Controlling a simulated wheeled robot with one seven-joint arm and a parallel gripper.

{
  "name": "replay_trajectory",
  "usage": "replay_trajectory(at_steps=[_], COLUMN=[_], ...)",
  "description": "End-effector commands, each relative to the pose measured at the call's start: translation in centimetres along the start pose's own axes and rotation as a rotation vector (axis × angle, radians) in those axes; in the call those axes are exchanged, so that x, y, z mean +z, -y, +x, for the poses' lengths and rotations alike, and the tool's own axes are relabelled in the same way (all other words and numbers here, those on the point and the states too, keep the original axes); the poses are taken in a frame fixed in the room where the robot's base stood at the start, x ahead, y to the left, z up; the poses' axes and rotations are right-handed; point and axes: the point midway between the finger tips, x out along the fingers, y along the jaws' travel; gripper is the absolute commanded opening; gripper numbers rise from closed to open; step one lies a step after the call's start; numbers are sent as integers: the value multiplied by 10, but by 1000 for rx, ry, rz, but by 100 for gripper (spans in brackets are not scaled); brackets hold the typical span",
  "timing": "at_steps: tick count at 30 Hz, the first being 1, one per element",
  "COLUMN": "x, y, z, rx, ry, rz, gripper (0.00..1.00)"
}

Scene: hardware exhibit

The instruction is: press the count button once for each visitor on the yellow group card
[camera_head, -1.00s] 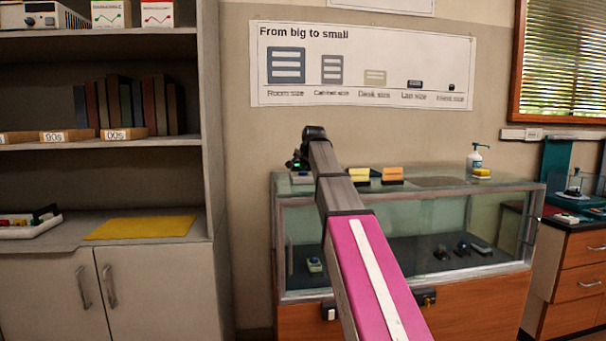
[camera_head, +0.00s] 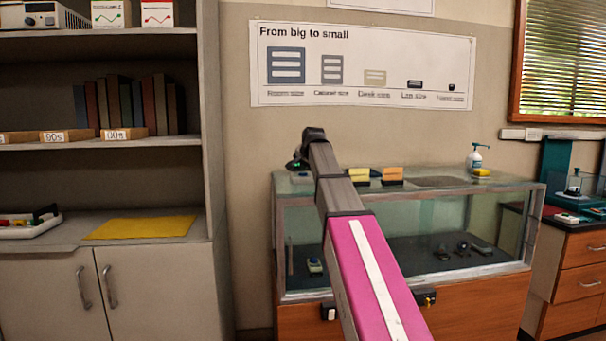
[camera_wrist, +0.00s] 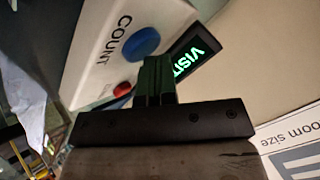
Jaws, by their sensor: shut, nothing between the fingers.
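The white counter (camera_wrist: 100,45) fills the upper left of the wrist view, with the word COUNT beside a round blue button (camera_wrist: 140,44). A red button (camera_wrist: 123,89) and a dark display (camera_wrist: 193,57) with green letters, partly hidden, are also on it. My gripper (camera_wrist: 155,62) is shut and empty, its tips beside the blue button's edge in the picture; I cannot tell whether they touch it. In the head view the counter (camera_head: 302,179) stands at the glass case's left end, mostly behind my gripper. A small yellow card (camera_head: 359,174) stands on the case; its writing is unreadable.
An orange card (camera_head: 392,173) stands right of the yellow one. The glass case (camera_head: 470,190) also bears a pump bottle (camera_head: 475,158) and a yellow sponge-like block (camera_head: 482,173). A shelf unit (camera_head: 208,120) stands at left with a flat yellow sheet (camera_head: 140,228).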

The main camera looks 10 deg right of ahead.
Motion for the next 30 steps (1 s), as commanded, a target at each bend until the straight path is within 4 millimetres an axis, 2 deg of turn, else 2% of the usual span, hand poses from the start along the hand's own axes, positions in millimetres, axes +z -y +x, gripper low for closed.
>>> replay_trajectory(at_steps=[11, 23, 30], x=[-8, -9, -18], y=[8, 9, 18], z=[-11, -13, -23], rx=[0, 0, 0], ry=[-1, 0, 0], rz=[0, 0, 0], gripper=[0, 0, 0])
